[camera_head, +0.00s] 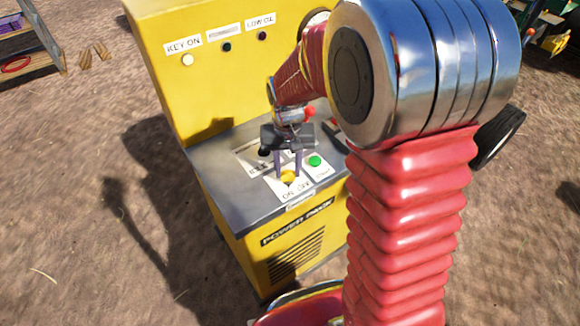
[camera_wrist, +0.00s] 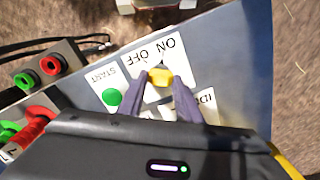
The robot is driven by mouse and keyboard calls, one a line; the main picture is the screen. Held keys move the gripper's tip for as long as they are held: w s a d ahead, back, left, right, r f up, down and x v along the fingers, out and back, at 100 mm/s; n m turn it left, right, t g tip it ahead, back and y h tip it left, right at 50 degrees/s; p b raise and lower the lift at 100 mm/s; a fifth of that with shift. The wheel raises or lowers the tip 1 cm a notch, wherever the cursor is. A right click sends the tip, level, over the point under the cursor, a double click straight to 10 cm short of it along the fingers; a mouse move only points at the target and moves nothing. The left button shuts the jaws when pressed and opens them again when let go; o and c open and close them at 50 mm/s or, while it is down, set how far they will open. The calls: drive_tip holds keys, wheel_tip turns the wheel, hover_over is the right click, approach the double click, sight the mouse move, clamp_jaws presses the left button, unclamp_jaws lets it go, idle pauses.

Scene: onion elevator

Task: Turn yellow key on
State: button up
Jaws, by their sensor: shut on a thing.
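The yellow key (camera_head: 289,177) sits on a white ON/OFF plate on the grey control top of the yellow power machine. It also shows in the wrist view (camera_wrist: 160,77), in front of the OFF and ON lettering. My gripper (camera_head: 288,172) points down over the key, and its two purple fingers are shut on it from both sides. In the wrist view the fingers (camera_wrist: 160,88) reach the key's left and right sides. The KEY ON lamp (camera_head: 187,60) on the upright yellow panel looks pale cream.
A green START button (camera_head: 315,161) is just right of the key. A dark IDLE control (camera_head: 264,152) is behind it. Bare dirt surrounds the machine.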

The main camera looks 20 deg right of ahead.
sight(288, 171)
drive_tip(key=shift+w+r, duration=0.15)
drive_tip(key=shift+w, duration=0.05)
drive_tip(key=o, duration=1)
drive_tip(key=shift+s, duration=0.15)
drive_tip(key=shift+o, duration=0.2)
wheel_tip(288, 171, up, 14)
drive_tip(key=shift+f, duration=0.2)
